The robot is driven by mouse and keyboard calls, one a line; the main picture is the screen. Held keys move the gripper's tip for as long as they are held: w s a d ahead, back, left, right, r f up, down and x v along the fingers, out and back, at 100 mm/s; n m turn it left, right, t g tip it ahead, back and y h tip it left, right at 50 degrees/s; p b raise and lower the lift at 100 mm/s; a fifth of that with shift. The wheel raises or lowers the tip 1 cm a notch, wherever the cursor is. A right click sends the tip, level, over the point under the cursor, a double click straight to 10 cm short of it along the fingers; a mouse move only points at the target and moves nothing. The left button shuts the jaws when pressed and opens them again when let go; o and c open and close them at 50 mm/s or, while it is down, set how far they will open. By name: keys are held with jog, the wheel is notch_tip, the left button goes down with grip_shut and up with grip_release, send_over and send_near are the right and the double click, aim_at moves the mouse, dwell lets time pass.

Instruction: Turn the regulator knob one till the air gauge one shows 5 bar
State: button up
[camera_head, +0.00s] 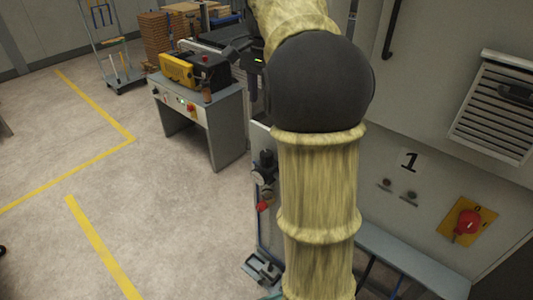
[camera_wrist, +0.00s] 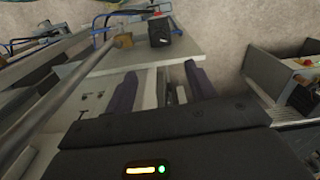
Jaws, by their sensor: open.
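A small black regulator unit (camera_head: 264,162) is mounted on the left side of the grey machine marked 1, left of my arm in the head view. A small round part that looks like its gauge (camera_head: 259,179) sits just below, too small to read. A red part (camera_head: 263,206) is under it. I cannot tell for sure which part is knob one. My gripper (camera_wrist: 162,88) is open and empty in the wrist view, with its two dark fingers apart.
The machine front (camera_head: 410,180) has two small buttons and a red rotary switch (camera_head: 468,222). A grey work table (camera_head: 222,125) with a yellow and black device (camera_head: 178,70) stands behind. My arm hides part of the machine.

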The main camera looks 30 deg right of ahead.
aim_at(267, 153)
jog(key=shift+r, duration=0.15)
jog(key=shift+w, duration=0.1)
notch_tip(267, 153, down, 18)
jog(key=shift+r+p, duration=0.25)
jog(key=shift+p, duration=0.55)
jog(key=c, duration=1)
